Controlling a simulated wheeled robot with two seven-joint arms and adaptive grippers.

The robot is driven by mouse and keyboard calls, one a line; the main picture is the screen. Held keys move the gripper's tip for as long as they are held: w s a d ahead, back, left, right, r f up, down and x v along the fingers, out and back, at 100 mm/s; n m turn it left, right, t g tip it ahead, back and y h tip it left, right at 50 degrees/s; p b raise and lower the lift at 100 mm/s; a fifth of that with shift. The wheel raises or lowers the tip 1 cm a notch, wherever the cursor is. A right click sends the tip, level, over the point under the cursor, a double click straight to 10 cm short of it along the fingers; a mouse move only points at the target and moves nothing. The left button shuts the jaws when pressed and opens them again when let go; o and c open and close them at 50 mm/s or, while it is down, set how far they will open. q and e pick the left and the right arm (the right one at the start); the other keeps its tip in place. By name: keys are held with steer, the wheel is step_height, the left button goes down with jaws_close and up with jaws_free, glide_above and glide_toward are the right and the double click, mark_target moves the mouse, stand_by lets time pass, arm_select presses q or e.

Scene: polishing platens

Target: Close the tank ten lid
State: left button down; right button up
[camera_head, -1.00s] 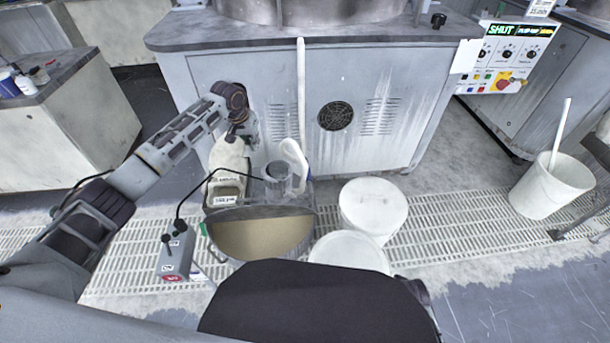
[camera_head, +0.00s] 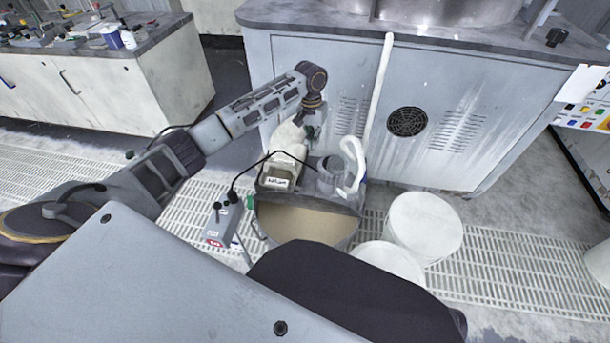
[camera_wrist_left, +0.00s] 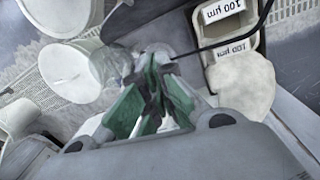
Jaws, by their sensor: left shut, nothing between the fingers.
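A pale labelled tank (camera_head: 275,184) stands with its top open behind a basin of beige liquid (camera_head: 300,225). A whitish rounded piece (camera_head: 288,139), seemingly its raised lid, stands at the tank's far side. I cannot read a "ten". My left gripper (camera_head: 314,133) is beside the raised piece. Its green fingers (camera_wrist_left: 158,70) are shut and empty, apart from the rounded piece. My right gripper is out of view.
A black cable (camera_head: 262,160) runs from a grey control box (camera_head: 222,222) past the tank. White buckets (camera_head: 424,225) stand to the right. The machine cabinet (camera_head: 455,125) closes the back.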

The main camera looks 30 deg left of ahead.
arm_select(q)
steer(key=s+n, duration=0.1)
steer(key=s+a+g, duration=0.1)
steer(key=shift+s+a+r+n+y, duration=0.1)
steer(key=shift+s+n+y, duration=0.25)
steer(key=shift+n+y, duration=0.05)
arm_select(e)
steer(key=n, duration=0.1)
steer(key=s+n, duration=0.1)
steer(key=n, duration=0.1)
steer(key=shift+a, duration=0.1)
